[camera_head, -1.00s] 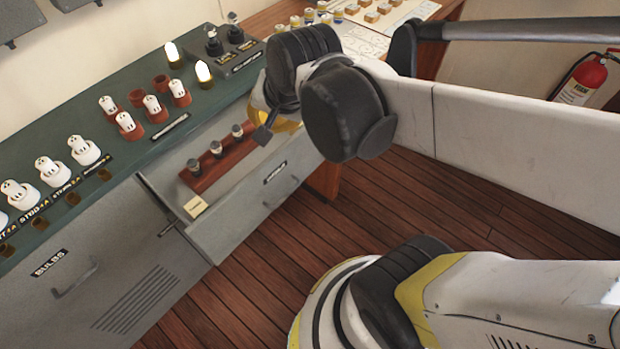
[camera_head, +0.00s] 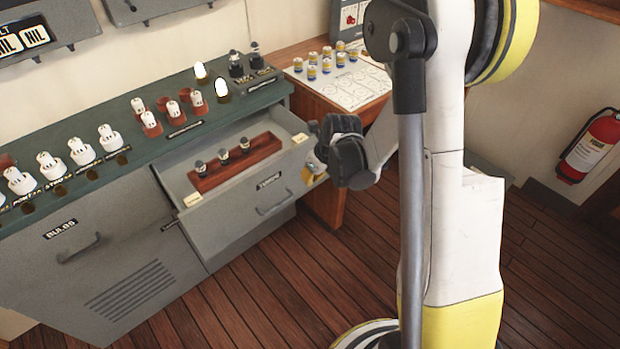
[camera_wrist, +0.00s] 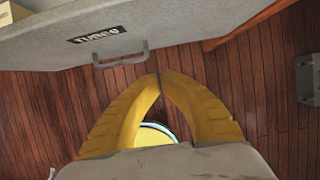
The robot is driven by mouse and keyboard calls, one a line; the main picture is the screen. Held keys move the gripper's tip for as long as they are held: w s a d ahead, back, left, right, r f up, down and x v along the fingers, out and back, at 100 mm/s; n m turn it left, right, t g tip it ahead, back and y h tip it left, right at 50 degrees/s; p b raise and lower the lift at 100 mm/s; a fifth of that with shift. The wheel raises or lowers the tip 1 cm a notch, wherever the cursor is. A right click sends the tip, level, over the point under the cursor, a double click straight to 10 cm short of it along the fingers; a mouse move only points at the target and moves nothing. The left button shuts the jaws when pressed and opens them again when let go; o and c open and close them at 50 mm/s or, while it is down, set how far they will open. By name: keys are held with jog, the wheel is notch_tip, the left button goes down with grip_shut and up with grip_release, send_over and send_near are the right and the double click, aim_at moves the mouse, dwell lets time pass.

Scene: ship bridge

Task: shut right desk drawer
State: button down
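The right desk drawer (camera_head: 240,213) is grey and stands pulled out of the green-topped console. Its front has a dark label and a bar handle (camera_head: 274,203). Inside lies a red-brown rack (camera_head: 234,164) with several dark-topped pieces. My gripper (camera_head: 316,172) is just off the drawer front's right end, partly hidden by my wrist; I cannot tell whether it touches. In the wrist view, its yellow fingers (camera_wrist: 160,77) meet at the tips with nothing between them. The drawer front (camera_wrist: 190,28) and handle (camera_wrist: 122,58) lie beyond the fingertips there.
The bulbs cabinet (camera_head: 110,240) left of the drawer is shut. White-and-red items stand along the console top (camera_head: 130,140). A wooden table (camera_head: 300,75) with a chart and small jars is behind my gripper. A fire extinguisher (camera_head: 592,148) hangs at right. Plank floor (camera_head: 270,290) before the drawer is clear.

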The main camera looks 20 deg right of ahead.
jog(key=shift+w+a+f+b, duration=0.35)
jog(key=shift+w+f+b, duration=0.3)
jog(key=shift+w+f, duration=0.5)
jog(key=shift+w+a+f+b, duration=0.35)
jog(key=shift+w+f+b, duration=0.35)
jog(key=shift+w+f, duration=0.4)
jog(key=shift+w+a+f+b, duration=0.35)
jog(key=shift+w+f+b, duration=0.3)
jog(key=shift+w+f, duration=0.5)
jog(key=shift+s+f, duration=0.1)
jog(key=shift+f, duration=0.05)
